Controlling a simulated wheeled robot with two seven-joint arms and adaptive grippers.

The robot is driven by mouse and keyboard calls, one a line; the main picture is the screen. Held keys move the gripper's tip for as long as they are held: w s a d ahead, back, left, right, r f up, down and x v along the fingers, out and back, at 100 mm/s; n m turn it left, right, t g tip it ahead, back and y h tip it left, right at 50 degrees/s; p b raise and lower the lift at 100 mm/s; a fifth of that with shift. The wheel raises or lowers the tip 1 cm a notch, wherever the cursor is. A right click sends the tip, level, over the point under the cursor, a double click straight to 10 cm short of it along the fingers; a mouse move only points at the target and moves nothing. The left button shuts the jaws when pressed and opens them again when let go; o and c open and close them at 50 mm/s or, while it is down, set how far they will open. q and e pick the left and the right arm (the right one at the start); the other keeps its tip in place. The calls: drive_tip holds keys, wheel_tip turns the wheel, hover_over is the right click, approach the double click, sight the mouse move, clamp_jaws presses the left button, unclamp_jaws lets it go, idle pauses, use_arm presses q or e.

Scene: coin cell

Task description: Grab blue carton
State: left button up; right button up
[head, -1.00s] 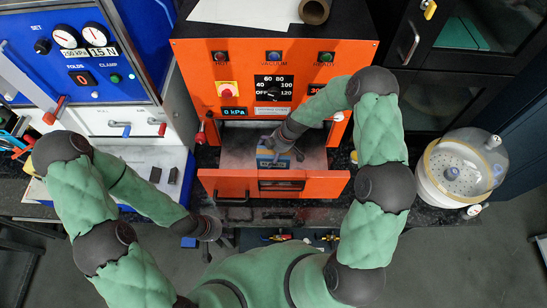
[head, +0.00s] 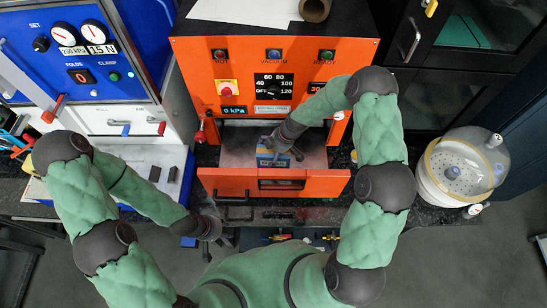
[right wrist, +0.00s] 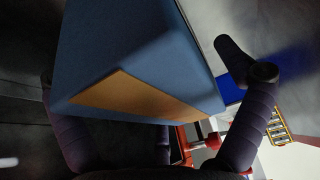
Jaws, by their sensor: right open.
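The blue carton (head: 265,161) sits in the opening of the orange machine, behind its front panel. In the right wrist view the carton (right wrist: 140,55) is large and close, blue with an orange-tan band. My right gripper (head: 284,152) is over the carton in the head view. Its jaws are open, with one dark finger at each side of the carton in the wrist view. The far fingertips are partly hidden. My left gripper (head: 221,238) hangs low, in front of the counter and away from the carton. Its finger opening is not clear.
The orange machine (head: 205,70) walls in the carton, with a front panel (head: 230,183) before it. A blue and white press (head: 90,85) stands left. A clear-lidded round container (head: 430,185) stands right on the dark counter.

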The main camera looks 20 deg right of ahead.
drive_tip(key=shift+f+b, duration=0.15)
drive_tip(key=shift+b, duration=0.2)
idle(0.4)
drive_tip(key=c, duration=1.2)
